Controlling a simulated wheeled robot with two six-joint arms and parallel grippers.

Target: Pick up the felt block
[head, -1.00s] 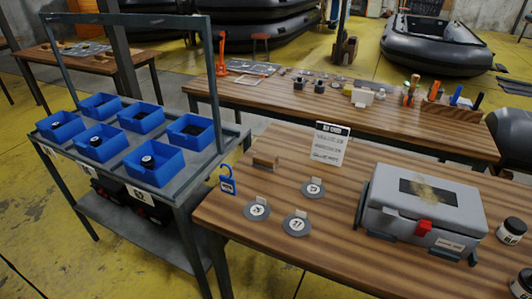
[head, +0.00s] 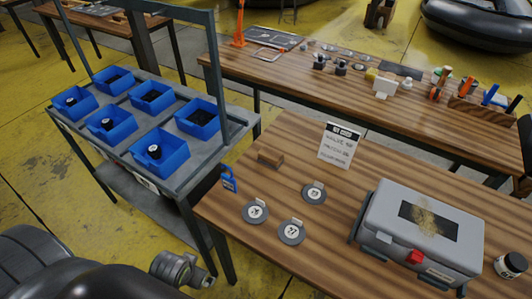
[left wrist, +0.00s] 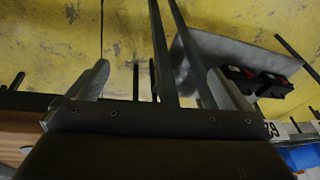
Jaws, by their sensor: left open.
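A small brown block (head: 270,157), which looks like the felt block, lies on the striped wooden table (head: 330,255) near its back left edge, behind the round grey discs. My left gripper (left wrist: 160,85) shows in the left wrist view with its two fingers wide apart and nothing between them. It is over the yellow floor and the metal frame of a cart, away from the block. In the head view only dark parts of my left arm show at the lower left. My right gripper is in neither view.
Several round labelled discs (head: 291,231), a white sign (head: 339,146), a blue tag (head: 229,180) and a grey case (head: 422,227) share the table. A metal cart with blue bins (head: 170,165) stands to the left. Another wooden bench (head: 290,80) stands behind.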

